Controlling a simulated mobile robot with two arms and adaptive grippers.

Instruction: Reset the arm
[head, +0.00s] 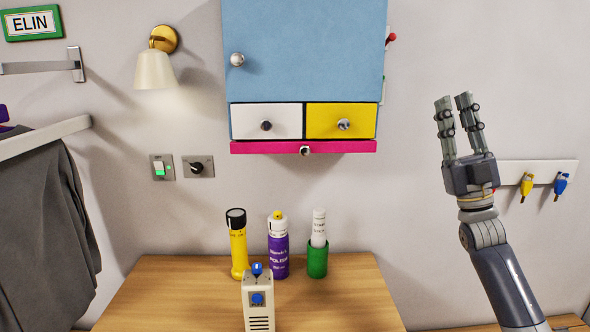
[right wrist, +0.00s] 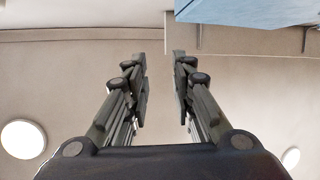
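My right gripper (head: 455,100) is raised at the right of the head view, fingers pointing up, in front of the bare wall. It is to the right of the wall cabinet and touches nothing. In the right wrist view its two fingers (right wrist: 160,65) stand apart with an empty gap between them, so it is open and holds nothing. My left gripper is not in view.
A blue wall cabinet (head: 305,50) has white and yellow drawers. On the wooden table (head: 340,290) stand a yellow flashlight (head: 238,250), purple spray can (head: 278,255), green cup (head: 317,260) and beige device (head: 258,300). A key rack (head: 540,172) hangs behind my right arm.

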